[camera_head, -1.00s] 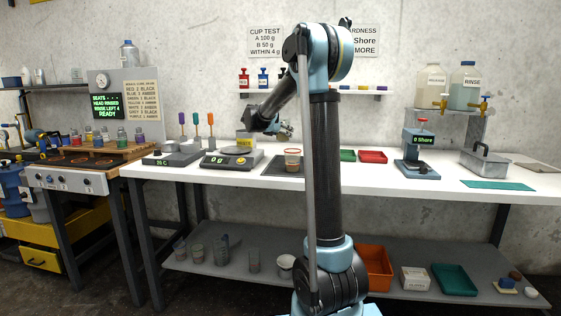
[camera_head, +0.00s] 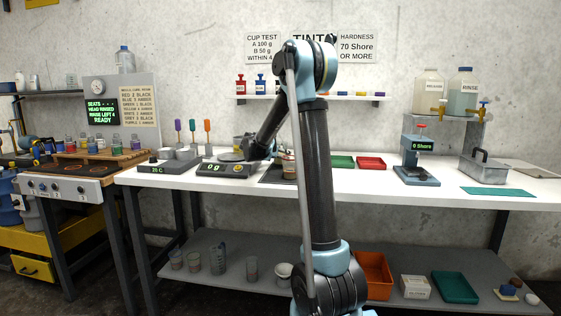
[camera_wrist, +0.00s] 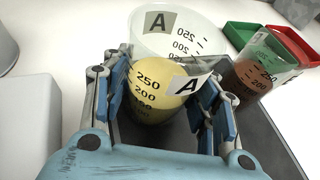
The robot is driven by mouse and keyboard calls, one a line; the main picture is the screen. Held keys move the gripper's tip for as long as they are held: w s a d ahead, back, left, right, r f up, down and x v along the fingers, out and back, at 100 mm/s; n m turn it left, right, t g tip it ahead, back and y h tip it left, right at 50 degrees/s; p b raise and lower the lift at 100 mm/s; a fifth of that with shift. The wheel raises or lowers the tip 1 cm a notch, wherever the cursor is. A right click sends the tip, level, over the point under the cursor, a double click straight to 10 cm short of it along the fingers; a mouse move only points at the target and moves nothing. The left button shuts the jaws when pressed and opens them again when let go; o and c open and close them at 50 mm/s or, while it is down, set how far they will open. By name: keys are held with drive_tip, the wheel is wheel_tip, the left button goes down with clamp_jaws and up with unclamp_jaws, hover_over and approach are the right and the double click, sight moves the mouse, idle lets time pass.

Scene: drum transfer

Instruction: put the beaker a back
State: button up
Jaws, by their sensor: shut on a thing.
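In the wrist view, my gripper (camera_wrist: 165,84) has its blue fingers on both sides of a clear beaker marked A (camera_wrist: 150,98), and it is shut on it. Yellow contents show through the graduated wall. A wide clear rim with a second A label shows just beyond; I cannot tell whether it is the same beaker. In the head view, a brownish beaker (camera_head: 288,164) stands beside my wrist. My fingers and the held beaker are mostly hidden there.
The scale (camera_head: 226,170) reads 0 g, left of my wrist. A dark mat (camera_head: 272,174) lies on the white bench. Green (camera_head: 342,162) and red (camera_head: 371,163) trays lie right of my arm. Several beakers stand on the lower shelf (camera_head: 200,277).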

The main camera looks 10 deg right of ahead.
drive_tip(key=shift+f, duration=0.65)
drive_tip(key=o, duration=1.3)
drive_tip(key=shift+c, duration=0.2)
drive_tip(key=shift+s, duration=0.1)
drive_tip(key=v, duration=1.2)
drive_tip(key=shift+d, duration=0.1)
